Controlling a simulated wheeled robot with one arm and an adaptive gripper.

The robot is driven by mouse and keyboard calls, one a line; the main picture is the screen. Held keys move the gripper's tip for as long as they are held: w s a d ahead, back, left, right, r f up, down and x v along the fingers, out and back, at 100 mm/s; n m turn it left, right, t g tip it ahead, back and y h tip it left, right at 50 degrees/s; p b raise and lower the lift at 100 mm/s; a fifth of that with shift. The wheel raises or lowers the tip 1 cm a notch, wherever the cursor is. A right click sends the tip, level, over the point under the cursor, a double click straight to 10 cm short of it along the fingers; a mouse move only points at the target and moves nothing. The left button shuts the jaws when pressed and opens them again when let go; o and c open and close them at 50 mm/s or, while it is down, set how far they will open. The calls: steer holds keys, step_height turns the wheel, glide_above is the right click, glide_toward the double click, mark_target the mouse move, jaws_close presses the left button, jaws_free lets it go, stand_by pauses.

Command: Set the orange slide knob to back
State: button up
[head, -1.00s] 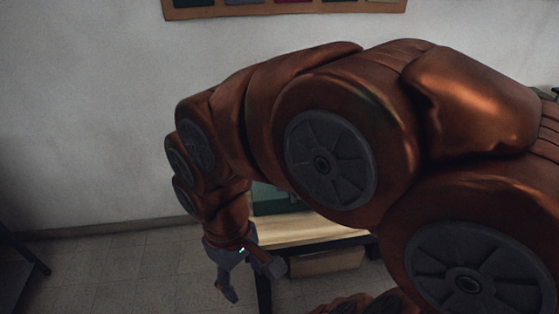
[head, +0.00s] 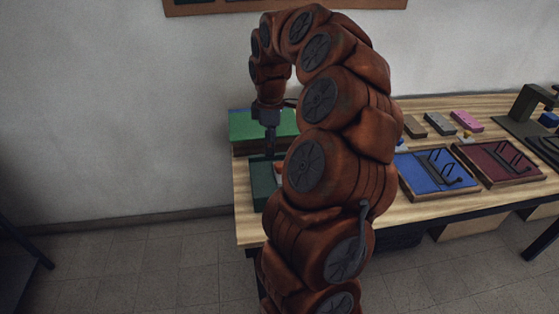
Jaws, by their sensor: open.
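My gripper (head: 270,152) points down at the left end of the table, over a dark green box (head: 262,184). It is open, and I see nothing between its fingers. A small orange bit (head: 279,167) shows just right of the fingertips, at the edge of my arm. It may be the orange slide knob, but it is too small and too covered to tell its position. I cannot tell whether the gripper touches it. My arm hides the right part of the box.
A green-topped block (head: 246,125) stands behind the box on the wooden table (head: 247,228). Right of my arm lie a blue board (head: 415,172) and a dark red board (head: 486,160) with metal handles. Small grey and pink blocks (head: 466,121) lie behind them. A dark stand (head: 527,108) is far right.

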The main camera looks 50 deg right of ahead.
mark_target(280, 165)
steer(key=d, duration=0.2)
steer(key=d+f, duration=0.1)
steer(key=shift+s, duration=0.25)
steer(key=shift+f+p, duration=1)
steer(key=shift+f, duration=2.85)
jaws_close()
